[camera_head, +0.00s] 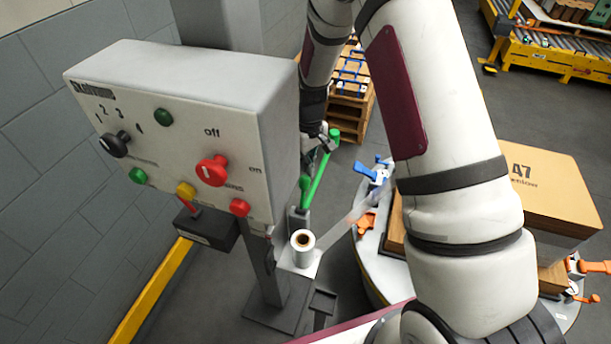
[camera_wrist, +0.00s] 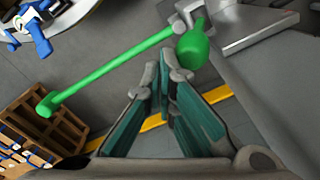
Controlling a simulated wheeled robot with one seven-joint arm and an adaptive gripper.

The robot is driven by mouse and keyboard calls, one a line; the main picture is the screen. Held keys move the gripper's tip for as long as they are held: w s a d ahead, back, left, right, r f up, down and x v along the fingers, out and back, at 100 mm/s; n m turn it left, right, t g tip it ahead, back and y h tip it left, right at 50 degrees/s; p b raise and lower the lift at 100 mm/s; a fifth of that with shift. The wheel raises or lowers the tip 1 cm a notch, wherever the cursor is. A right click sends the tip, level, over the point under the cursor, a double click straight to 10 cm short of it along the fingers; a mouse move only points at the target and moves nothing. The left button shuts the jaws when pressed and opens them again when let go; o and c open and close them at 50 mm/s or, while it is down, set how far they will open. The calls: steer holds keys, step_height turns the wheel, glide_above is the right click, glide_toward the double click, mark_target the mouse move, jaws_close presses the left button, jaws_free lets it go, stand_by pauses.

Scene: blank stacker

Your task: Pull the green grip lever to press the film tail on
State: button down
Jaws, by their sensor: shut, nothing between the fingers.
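The green grip lever (camera_head: 320,178) is a thin green rod on the post beside the control box, its far end up near my gripper. In the wrist view the lever (camera_wrist: 110,68) runs diagonally from a knob at lower left to a bracket at upper right, next to a rounded green bulb (camera_wrist: 193,48). My gripper (camera_wrist: 164,72) is shut and empty, its tips just below the rod and bulb in that picture; contact cannot be told. In the head view my gripper (camera_head: 323,143) is small and partly hidden. The clear film tail (camera_head: 366,205) stretches from the film roll (camera_head: 302,241) toward the turntable.
The control box (camera_head: 190,75) with knobs and buttons stands left of my arm. A round turntable (camera_head: 372,270) carries a carton (camera_head: 550,185) and blue and orange clamps (camera_head: 372,170). A wooden pallet stack (camera_head: 355,105) stands behind. A yellow rail (camera_head: 150,295) lies at lower left.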

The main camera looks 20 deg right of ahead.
mark_target(302, 195)
step_height(302, 195, down, 3)
steer(key=shift+f+b, duration=0.2)
steer(key=shift+b, duration=0.45)
steer(key=shift+s+a+f+p, duration=0.1)
steer(key=shift+s+a+p, duration=0.3)
steer(key=shift+s+a, duration=0.25)
steer(key=shift+s+a+r+p, duration=0.1)
steer(key=shift+s+a+p, duration=0.35)
steer(key=shift+s, duration=0.45)
steer(key=shift+s+a+f+p, duration=0.1)
steer(key=shift+s+a+p, duration=0.2)
steer(key=shift+s+a, duration=0.4)
steer(key=shift+d, duration=0.1)
steer(key=w+d+b, duration=0.3)
steer(key=w+d, duration=0.1)
steer(key=w, duration=0.1)
steer(key=shift+w+d+r, duration=0.15)
steer(key=shift+w+r, duration=0.05)
steer(key=shift+w, duration=0.2)
steer(key=shift+r, duration=0.1)
